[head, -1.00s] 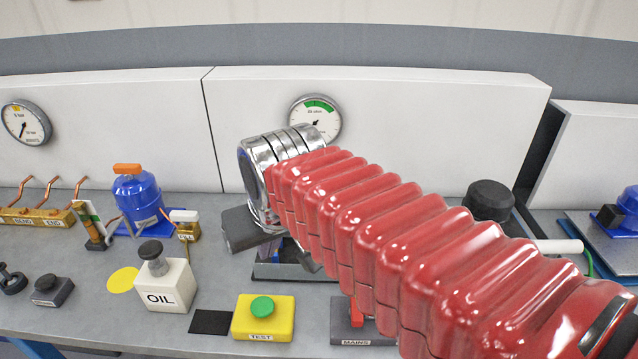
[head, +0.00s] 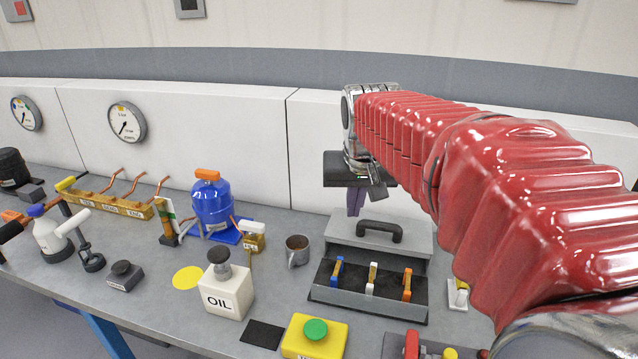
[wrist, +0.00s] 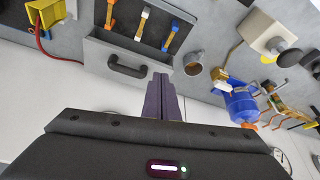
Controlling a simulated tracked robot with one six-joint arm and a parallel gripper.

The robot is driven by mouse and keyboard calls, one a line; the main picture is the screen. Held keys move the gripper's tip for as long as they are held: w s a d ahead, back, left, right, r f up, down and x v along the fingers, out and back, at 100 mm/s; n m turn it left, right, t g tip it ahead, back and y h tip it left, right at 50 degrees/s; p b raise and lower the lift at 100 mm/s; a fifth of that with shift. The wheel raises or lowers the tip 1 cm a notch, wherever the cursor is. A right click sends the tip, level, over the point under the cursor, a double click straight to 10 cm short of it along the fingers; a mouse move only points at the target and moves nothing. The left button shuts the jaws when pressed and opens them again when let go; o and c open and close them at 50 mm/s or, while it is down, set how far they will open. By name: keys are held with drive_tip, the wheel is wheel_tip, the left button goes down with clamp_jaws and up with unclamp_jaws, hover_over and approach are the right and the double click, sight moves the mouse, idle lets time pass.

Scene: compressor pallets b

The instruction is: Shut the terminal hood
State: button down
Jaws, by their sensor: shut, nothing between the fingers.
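The terminal hood (head: 418,240) is a grey cover with a black handle (head: 380,230), set at the back of a low grey box. It stands open, leaving blue, white and orange terminals (head: 372,280) exposed in the dark front tray. My gripper (head: 354,214) is shut and empty, its purple fingers pointing down at the hood's rear left, behind the handle. The fingertips (wrist: 158,76) also show in the wrist view, close to the hood's back edge and beside the handle (wrist: 124,68). I cannot tell whether they touch the hood.
A metal cup (head: 297,251), an OIL can (head: 225,286) and a blue compressor (head: 212,204) stand left of the box. A yellow TEST button box (head: 314,337) is in front. A white panel (head: 310,140) rises behind. My arm hides much of the right side.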

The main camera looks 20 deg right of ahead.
drive_tip(key=w+d+m, duration=0.2)
drive_tip(key=w+d, duration=0.4)
drive_tip(key=d, duration=0.2)
drive_tip(key=m+g, duration=0.1)
hover_over(385, 235)
drive_tip(key=f, duration=0.3)
drive_tip(key=shift+w+d+h, duration=0.1)
drive_tip(key=shift+w+h, duration=0.25)
drive_tip(key=shift+h, duration=0.05)
drive_tip(key=x, duration=0.9)
drive_tip(key=shift+w+d+f, duration=0.1)
drive_tip(key=shift+d+f, duration=0.05)
drive_tip(key=shift+f, duration=0.2)
drive_tip(key=shift+s+a+f, duration=0.25)
drive_tip(key=shift+s+a, duration=0.35)
drive_tip(key=shift+s, duration=0.15)
drive_tip(key=shift+s+a+f, duration=0.2)
drive_tip(key=shift+s+a, duration=0.4)
drive_tip(key=shift+s, duration=0.15)
drive_tip(key=shift+d, duration=0.1)
drive_tip(key=shift+s, duration=0.2)
